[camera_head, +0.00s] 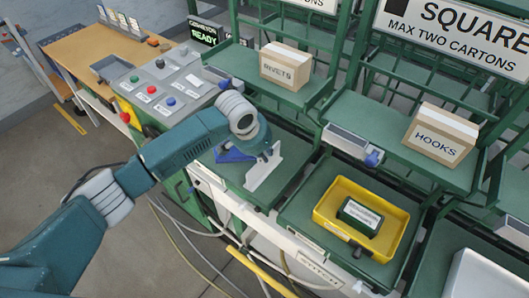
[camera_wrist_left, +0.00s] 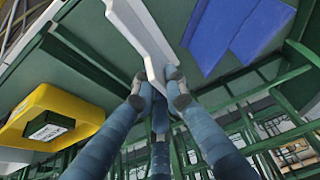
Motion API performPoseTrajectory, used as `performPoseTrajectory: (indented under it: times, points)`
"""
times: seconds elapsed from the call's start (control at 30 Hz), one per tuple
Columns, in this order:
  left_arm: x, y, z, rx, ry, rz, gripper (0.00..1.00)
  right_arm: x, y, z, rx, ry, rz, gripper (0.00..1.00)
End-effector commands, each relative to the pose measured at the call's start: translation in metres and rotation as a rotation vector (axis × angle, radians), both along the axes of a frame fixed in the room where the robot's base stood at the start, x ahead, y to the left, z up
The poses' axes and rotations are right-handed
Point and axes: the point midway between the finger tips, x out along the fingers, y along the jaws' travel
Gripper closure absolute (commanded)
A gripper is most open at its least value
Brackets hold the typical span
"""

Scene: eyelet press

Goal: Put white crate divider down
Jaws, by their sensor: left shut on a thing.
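The white crate divider (camera_head: 262,174) is a thin upright plate over the green left-hand work surface in the head view. My left gripper (camera_head: 268,151) is shut on its upper part. In the left wrist view, the fingers of my left gripper (camera_wrist_left: 160,90) close on the narrow end of the white divider (camera_wrist_left: 136,24). I cannot tell whether its lower edge touches the green surface. My right gripper is not in view.
A blue piece (camera_head: 234,155) lies close behind the divider. A yellow tray (camera_head: 330,206) holding a dark green labelled box (camera_head: 360,216) stands to the right. A button panel (camera_head: 165,88) is at the left. Cartons marked RIVETS (camera_head: 286,66) and HOOKS (camera_head: 440,135) sit on shelves.

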Motion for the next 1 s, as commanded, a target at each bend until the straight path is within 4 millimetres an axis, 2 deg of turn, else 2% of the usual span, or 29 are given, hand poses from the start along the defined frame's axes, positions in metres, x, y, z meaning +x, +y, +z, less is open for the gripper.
performPoseTrajectory:
  times: [0.03, 0.07, 0.13, 0.43, 0.57, 1.0]
  points:
    - [0.0, 0.0, -0.002, -0.001, 0.001, 0.0, 1.0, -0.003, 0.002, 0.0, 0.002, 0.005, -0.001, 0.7]
    - [0.0, 0.0, -0.001, 0.0, 0.0, 0.0, 0.83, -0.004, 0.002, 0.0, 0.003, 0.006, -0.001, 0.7]
    - [0.0, 0.0, -0.001, 0.0, 0.0, 0.0, 0.7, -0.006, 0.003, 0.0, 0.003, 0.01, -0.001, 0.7]
    - [0.0, 0.0, 0.0, 0.0, 0.0, 0.0, 0.7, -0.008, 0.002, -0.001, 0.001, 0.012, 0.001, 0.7]
    - [-0.002, 0.001, 0.01, -0.003, -0.002, 0.0, 0.7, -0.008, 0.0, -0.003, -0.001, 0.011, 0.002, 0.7]
    - [-0.029, 0.021, 0.09, -0.001, -0.003, -0.001, 0.7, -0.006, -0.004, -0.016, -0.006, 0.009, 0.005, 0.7]
